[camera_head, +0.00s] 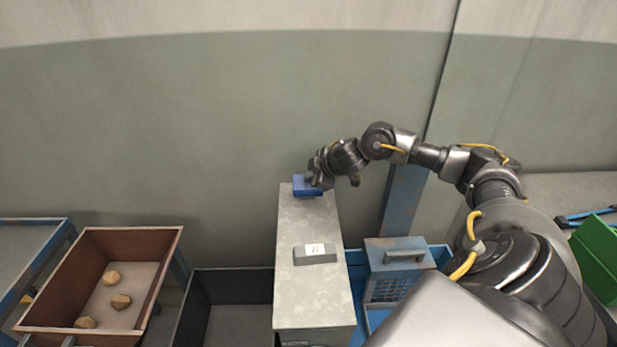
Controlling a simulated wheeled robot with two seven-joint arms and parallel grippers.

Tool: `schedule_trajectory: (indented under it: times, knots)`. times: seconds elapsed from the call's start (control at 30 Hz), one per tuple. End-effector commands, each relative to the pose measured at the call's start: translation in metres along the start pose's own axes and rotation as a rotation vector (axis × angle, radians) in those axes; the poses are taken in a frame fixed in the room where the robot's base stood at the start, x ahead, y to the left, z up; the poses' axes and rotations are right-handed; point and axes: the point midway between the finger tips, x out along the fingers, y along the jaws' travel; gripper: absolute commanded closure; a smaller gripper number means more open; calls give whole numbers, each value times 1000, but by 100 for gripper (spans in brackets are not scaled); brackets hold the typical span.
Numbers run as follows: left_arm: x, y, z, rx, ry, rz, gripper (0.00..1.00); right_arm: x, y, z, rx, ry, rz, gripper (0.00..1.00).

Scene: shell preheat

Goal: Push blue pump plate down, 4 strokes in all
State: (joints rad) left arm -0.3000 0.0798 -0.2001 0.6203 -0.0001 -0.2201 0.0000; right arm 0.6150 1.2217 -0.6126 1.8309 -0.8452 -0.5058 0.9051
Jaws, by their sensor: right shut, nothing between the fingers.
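The blue pump plate (301,189) is at the far end of the top of a grey metal cabinet (304,222). My right arm comes in from the right, and my right gripper (318,184) is over the plate's right side. The gripper is shut with nothing held. Its fingers hide part of the plate, and I cannot tell whether they touch it or how far down the plate is. My left gripper is not in view.
A brown tray (160,262) holding several tan lumps stands at the left. A dark open bin (257,288) is left of the cabinet. A blue crate with a blue-grey box (394,256) is right of it. A green container (597,250) is at the far right. A wall stands behind.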

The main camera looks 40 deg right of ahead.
Motion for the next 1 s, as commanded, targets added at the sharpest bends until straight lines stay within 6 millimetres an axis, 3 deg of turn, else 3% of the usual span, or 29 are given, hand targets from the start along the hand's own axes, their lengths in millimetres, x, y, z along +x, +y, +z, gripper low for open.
schedule_trajectory:
  times: [1.0]
  knots:
    - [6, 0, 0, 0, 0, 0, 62, 8, -8, 7, -1, -4, -6, 100]
